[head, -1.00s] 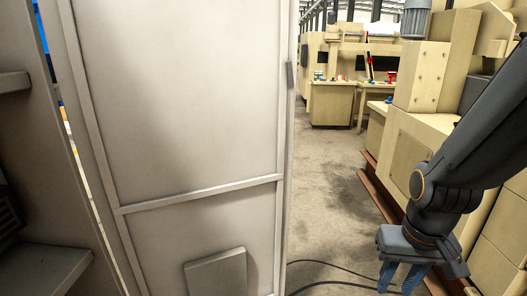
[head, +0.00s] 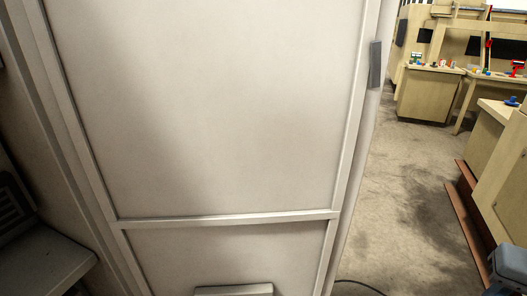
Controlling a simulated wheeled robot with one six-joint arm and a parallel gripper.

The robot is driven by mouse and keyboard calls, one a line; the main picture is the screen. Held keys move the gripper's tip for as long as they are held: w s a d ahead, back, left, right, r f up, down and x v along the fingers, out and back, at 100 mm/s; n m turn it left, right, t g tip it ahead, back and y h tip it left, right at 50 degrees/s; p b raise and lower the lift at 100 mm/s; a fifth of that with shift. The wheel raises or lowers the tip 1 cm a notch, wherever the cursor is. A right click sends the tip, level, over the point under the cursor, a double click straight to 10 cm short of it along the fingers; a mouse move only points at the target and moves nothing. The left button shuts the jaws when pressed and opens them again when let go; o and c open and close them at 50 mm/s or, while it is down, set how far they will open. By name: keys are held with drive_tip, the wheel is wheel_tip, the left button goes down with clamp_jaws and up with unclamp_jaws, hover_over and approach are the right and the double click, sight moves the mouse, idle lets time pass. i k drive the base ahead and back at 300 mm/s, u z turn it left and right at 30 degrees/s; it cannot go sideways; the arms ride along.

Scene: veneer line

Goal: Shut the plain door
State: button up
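The plain door (head: 215,120) is a pale grey-white panel with a raised frame and a crossbar. It fills the left and middle of the head view, close in front of me. A small grey fitting (head: 376,65) sits at its upper right edge. No open gap shows along its left edge, but I cannot tell from this view whether it is shut. Only a grey-blue corner at the lower right edge shows of what looks like my gripper's body. Its fingers are outside the picture, and it is to the right of the door, apart from it.
A grey shelf (head: 45,272) juts out at the lower left. A grey box (head: 233,291) is on the door's lower panel. A dark cable (head: 358,285) lies on the floor. Bare concrete floor (head: 405,200) runs back at right toward wooden benches (head: 430,95) and a brown rail (head: 470,225).

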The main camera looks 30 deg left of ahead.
sight(213, 147)
drive_tip(key=i, duration=3.8)
drive_tip(key=u, duration=4.9)
